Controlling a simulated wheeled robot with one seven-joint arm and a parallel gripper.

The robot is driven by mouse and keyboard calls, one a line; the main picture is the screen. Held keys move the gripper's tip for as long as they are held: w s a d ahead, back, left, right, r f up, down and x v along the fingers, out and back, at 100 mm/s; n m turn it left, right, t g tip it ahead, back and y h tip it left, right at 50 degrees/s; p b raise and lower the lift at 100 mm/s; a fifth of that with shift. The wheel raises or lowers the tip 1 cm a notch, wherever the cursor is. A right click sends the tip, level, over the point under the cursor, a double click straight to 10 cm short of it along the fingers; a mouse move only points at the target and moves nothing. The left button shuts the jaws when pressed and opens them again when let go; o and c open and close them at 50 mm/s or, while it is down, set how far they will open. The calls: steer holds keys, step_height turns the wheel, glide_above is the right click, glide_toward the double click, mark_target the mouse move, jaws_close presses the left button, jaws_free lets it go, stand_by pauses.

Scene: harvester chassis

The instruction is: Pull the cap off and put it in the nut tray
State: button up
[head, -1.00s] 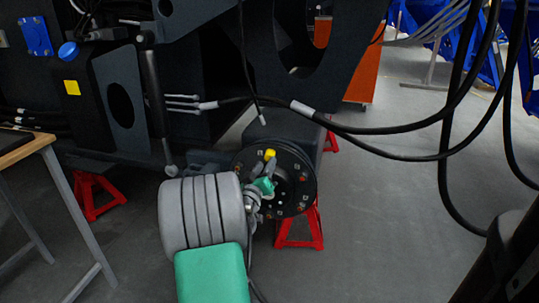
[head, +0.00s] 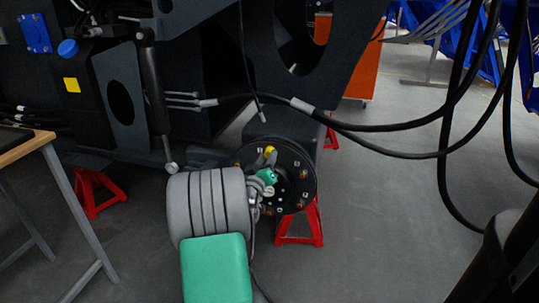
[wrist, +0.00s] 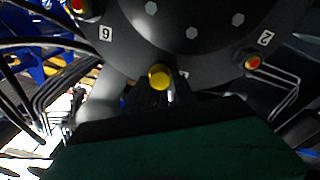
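The yellow cap (head: 270,151) sits near the top of the round black hub face (head: 300,165). In the wrist view the cap (wrist: 158,77) shows at the tips of my gripper's dark fingers, below the hub face (wrist: 190,15). The wrist's green pad hides much of the lower wrist view. No nut tray can be made out; a dark flat object (head: 14,137) lies on the table at the left.
The wooden-topped table (head: 35,142) stands at the left edge. A red stand (head: 300,228) is under the hub and another (head: 98,192) is farther left. Black hoses (head: 400,130) hang across the right side. The floor (head: 380,230) right of the hub is clear.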

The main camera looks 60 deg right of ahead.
steer(key=c, duration=0.6)
steer(key=shift+s+a+f+b, duration=0.15)
steer(key=shift+a+b, duration=0.3)
steer(key=shift+a, duration=0.4)
steer(key=shift+s+a+b, duration=0.15)
steer(key=shift+a+b, duration=0.35)
steer(key=shift+a, duration=0.35)
steer(key=shift+s+a+f+b, duration=0.15)
steer(key=shift+a+b, duration=0.3)
steer(key=shift+a, duration=0.4)
